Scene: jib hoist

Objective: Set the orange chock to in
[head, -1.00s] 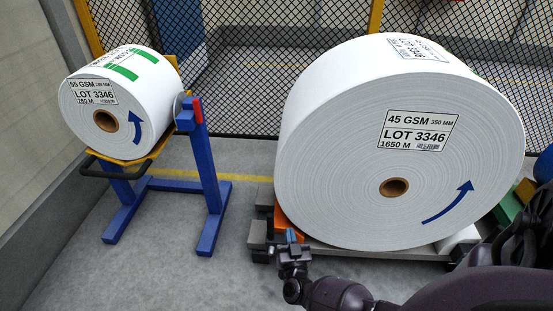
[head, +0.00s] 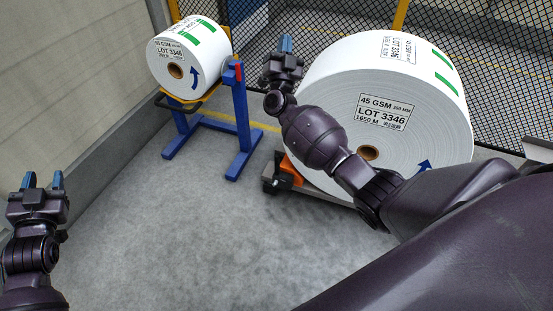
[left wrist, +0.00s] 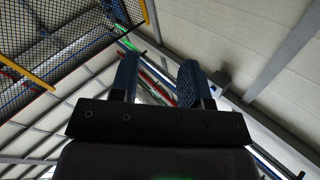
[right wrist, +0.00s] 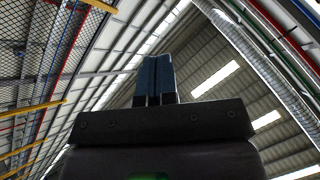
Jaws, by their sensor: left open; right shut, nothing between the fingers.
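The orange chock (head: 291,170) sits low at the left underside of the large white roll (head: 340,100), on the grey cradle (head: 280,187). Part of it is hidden behind the roll, and I cannot tell whether it touches the roll. My right gripper (head: 286,44) is shut and empty, raised well above the chock, in front of the fence and left of the roll's top. Its closed fingers show in the right wrist view (right wrist: 155,76). My left gripper (head: 42,180) is open and empty at the far left, away from the chock; its parted fingers show in the left wrist view (left wrist: 158,82).
A blue stand (head: 240,115) holds a smaller white roll (head: 178,62) at the back left. A mesh fence (head: 350,15) runs behind, and a grey wall (head: 80,90) is on the left. The grey floor (head: 170,230) in the middle is clear.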

